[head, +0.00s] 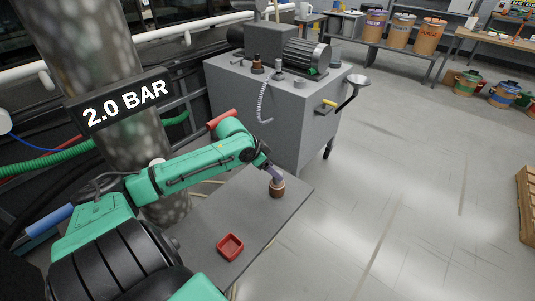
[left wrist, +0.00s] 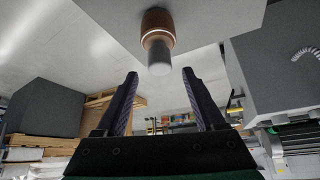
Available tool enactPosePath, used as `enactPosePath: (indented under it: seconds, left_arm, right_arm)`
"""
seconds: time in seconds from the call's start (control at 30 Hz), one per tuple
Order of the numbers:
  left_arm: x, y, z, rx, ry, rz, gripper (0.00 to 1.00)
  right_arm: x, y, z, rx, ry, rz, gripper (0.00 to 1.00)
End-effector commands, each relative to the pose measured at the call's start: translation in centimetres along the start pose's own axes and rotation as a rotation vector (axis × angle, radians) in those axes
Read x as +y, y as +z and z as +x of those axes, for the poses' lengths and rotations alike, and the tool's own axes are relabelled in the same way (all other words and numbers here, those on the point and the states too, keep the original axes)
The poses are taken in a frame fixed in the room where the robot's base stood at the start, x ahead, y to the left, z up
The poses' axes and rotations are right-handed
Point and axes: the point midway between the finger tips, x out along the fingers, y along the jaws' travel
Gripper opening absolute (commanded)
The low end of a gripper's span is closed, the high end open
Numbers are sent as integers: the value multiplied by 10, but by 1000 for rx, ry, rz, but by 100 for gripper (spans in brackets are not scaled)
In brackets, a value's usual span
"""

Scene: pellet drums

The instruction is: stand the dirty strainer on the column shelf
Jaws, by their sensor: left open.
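A strainer (head: 277,189) with a copper-brown body stands upright on the grey column shelf (head: 205,200), near its far right corner. In the left wrist view the strainer (left wrist: 158,42) shows upside down, with a light band and a narrower grey cylinder at its free end. My left gripper (head: 274,174) is just above it in the head view. In the left wrist view its two dark fingers (left wrist: 160,73) are apart, with the grey end lined up between the tips and no visible contact. My right gripper is not in view.
A red square tray (head: 230,247) sits on the shelf's near part. The thick column carries a 2.0 BAR sign (head: 121,103). A grey wheeled cabinet (head: 255,113) stands behind, with a brown-and-black part (head: 257,64) and a motor (head: 306,58) on top. The floor to the right is open.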

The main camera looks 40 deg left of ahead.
Motion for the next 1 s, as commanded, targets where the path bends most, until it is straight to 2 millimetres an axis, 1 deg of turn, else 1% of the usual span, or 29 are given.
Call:
enactPosePath:
  seconds: [0.03, 0.1, 0.2, 0.3, 1.0]
  left_arm:
    - [1, 0, -10, -4, 0, 4, 71]
    - [2, -1, -21, -2, 3, 1, 71]
    - [1, -1, -33, -1, 2, 2, 71]
    - [1, -1, -39, -1, 2, 2, 71]
    - [1, -1, -41, 0, 1, 2, 71]
  right_arm:
    - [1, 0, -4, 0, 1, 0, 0]
    - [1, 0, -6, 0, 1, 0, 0]
    - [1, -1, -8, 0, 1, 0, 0]
    - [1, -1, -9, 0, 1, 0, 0]
    - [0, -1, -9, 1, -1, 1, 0]
